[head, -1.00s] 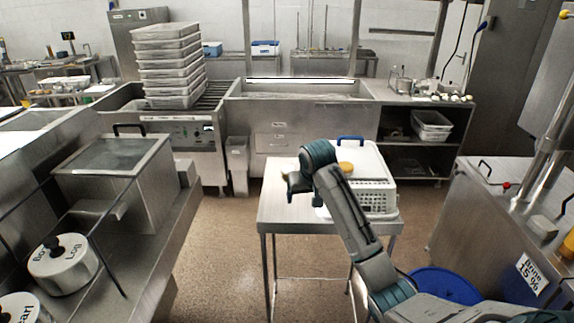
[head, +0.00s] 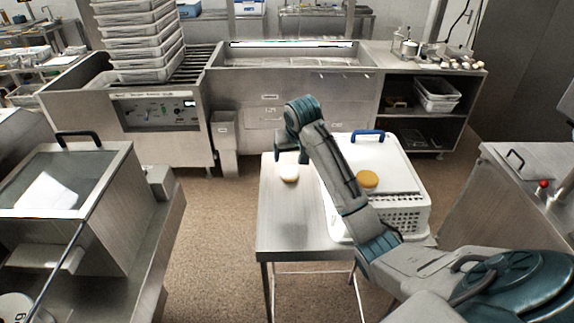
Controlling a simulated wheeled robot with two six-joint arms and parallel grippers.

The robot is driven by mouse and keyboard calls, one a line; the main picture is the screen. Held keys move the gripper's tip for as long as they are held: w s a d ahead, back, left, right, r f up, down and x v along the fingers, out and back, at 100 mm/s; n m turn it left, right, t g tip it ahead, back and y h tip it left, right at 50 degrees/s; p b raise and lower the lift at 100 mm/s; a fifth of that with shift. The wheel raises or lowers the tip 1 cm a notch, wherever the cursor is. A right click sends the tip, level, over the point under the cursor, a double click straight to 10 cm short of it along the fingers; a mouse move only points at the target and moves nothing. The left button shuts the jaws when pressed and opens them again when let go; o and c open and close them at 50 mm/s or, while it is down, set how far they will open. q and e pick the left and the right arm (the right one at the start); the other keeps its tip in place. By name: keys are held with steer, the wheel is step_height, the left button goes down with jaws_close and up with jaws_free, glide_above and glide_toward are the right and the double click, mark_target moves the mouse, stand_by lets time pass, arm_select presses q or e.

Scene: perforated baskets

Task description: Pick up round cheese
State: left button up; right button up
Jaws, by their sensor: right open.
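A small round white cheese-like piece (head: 289,174) lies on the steel table (head: 285,228), left of the white perforated basket (head: 408,215). A round yellow cheese (head: 367,179) lies on the basket's white top. My right gripper (head: 291,158) is open and points down just above and behind the white piece in the picture. I cannot tell whether it touches the piece. Its forearm passes in front of the basket's left side. My left gripper is not in view.
A blue handle (head: 367,135) stands up at the basket's back edge. Steel counters flank the table, with a long sink unit (head: 290,110) behind it. The table's front left part is bare.

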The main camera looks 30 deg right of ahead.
mark_target(290, 170)
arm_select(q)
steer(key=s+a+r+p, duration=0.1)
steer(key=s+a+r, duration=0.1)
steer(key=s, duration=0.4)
arm_select(e)
steer(key=x, duration=0.3)
steer(key=shift+s+f, duration=0.2)
steer(key=shift+f, duration=0.25)
steer(key=shift+p+x, duration=1.7)
steer(key=shift+x, duration=0.6)
steer(key=shift+w+f, duration=0.2)
steer(key=shift+f, duration=0.3)
steer(key=c, duration=1)
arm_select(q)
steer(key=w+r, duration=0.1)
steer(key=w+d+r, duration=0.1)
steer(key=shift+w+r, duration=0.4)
arm_select(e)
steer(key=shift+c, duration=0.8)
